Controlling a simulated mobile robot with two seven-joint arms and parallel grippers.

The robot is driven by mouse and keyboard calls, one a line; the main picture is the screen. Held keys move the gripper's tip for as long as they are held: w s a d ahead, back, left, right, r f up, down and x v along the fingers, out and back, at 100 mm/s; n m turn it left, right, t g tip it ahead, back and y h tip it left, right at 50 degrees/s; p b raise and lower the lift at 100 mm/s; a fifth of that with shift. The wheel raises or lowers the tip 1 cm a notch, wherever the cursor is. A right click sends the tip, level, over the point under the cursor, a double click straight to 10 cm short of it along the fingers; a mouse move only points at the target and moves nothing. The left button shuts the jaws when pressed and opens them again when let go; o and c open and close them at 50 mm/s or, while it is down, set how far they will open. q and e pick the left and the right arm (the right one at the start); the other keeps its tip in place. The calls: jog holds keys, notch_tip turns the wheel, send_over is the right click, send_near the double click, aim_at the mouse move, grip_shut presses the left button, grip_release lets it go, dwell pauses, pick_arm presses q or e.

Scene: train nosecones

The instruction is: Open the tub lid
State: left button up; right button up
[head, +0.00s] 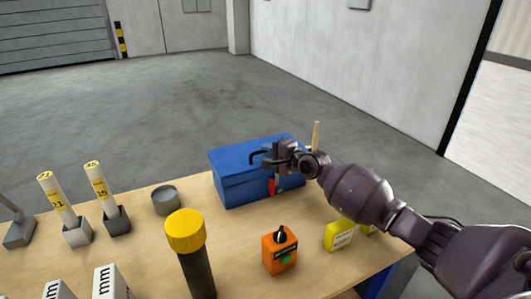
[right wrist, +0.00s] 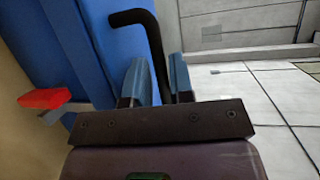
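The blue tub (head: 240,190) stands at the back of the wooden table, and its blue lid (head: 235,157) looks closed. A black bent handle (head: 256,154) sticks out from the lid; it also shows in the right wrist view (right wrist: 134,17). My right gripper (head: 273,158) is over the tub's right part. In the right wrist view its two blue-grey fingers (right wrist: 160,80) lie on either side of the handle, with little or no gap. A red latch (head: 271,187) is on the tub's front, seen also in the right wrist view (right wrist: 45,98). My left gripper is out of view.
A yellow-capped dark cylinder (head: 186,232), an orange switch box (head: 279,250) and a yellow block (head: 339,235) stand in front of the tub. A grey round cup (head: 165,200) and two labelled tubes in holders (head: 77,232) are to the left. Open floor lies behind the table.

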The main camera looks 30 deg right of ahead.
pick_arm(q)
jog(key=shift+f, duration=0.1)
pick_arm(e)
jog(key=shift+w+a+f, duration=0.1)
jog(key=shift+w+a, duration=0.1)
jog(key=shift+w, duration=0.4)
jog(key=shift+c, duration=0.2)
grip_shut()
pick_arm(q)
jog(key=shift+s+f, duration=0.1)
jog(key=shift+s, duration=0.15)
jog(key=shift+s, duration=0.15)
pick_arm(e)
jog(key=shift+w, duration=0.1)
